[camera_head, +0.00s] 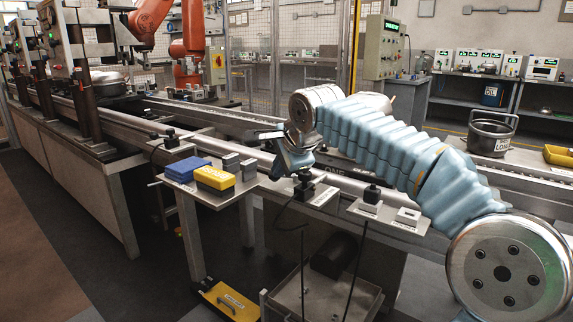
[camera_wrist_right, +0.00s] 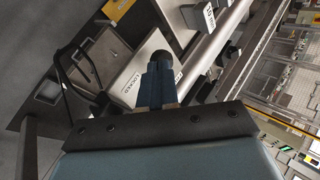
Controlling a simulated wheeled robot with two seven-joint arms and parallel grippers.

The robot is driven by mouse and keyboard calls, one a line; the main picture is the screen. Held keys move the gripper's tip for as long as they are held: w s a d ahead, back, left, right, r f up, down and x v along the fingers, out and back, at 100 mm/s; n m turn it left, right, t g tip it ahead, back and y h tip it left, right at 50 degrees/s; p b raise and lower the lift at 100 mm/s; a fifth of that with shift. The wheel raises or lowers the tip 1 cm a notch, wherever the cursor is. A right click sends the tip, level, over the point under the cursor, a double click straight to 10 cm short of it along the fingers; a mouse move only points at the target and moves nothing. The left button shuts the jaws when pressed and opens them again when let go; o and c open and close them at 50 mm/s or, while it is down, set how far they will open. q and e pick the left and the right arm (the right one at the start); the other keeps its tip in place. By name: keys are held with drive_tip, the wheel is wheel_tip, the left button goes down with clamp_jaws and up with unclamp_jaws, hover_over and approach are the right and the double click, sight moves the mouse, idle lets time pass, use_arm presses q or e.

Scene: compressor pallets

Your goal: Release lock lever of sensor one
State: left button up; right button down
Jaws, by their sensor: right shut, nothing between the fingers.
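My right arm comes in from the right in the head view and reaches over the conveyor rail. My right gripper (camera_head: 301,172) points down at a small black sensor (camera_head: 304,188) on a bracket at the rail's near side. A plate marked "ONE" is partly visible behind the arm. In the right wrist view, the blue fingers of the gripper (camera_wrist_right: 157,82) are shut and empty. Their tips are at or just short of a round black knob (camera_wrist_right: 161,58); I cannot tell whether they touch. Beside it is a pale plate (camera_wrist_right: 140,66) labelled "LOCKED". My left gripper is not in view.
A side shelf (camera_head: 207,199) holds a blue box (camera_head: 187,168), a yellow box (camera_head: 215,179) and grey blocks. Another black sensor (camera_head: 372,193) stands on the rail to the right. Black cables hang below the rail. A black pot (camera_head: 491,135) stands at the right.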

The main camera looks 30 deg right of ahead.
drive_tip(key=m+h, duration=0.1)
drive_tip(key=w+m, duration=0.1)
drive_tip(key=shift+w+a+m+h+p, duration=0.2)
drive_tip(key=shift+a+m+h+p, duration=0.1)
drive_tip(key=shift+a+h+p, duration=0.1)
drive_tip(key=shift+w+m+g+h, duration=0.4)
drive_tip(key=shift+w+m+h, duration=0.45)
drive_tip(key=shift+m, duration=0.45)
drive_tip(key=shift+w+d, duration=0.1)
drive_tip(key=shift+w, duration=0.7)
drive_tip(key=shift+w+d, duration=0.2)
drive_tip(key=shift+w, duration=0.35)
drive_tip(key=shift+w+d, duration=0.15)
drive_tip(key=shift+w, duration=0.05)
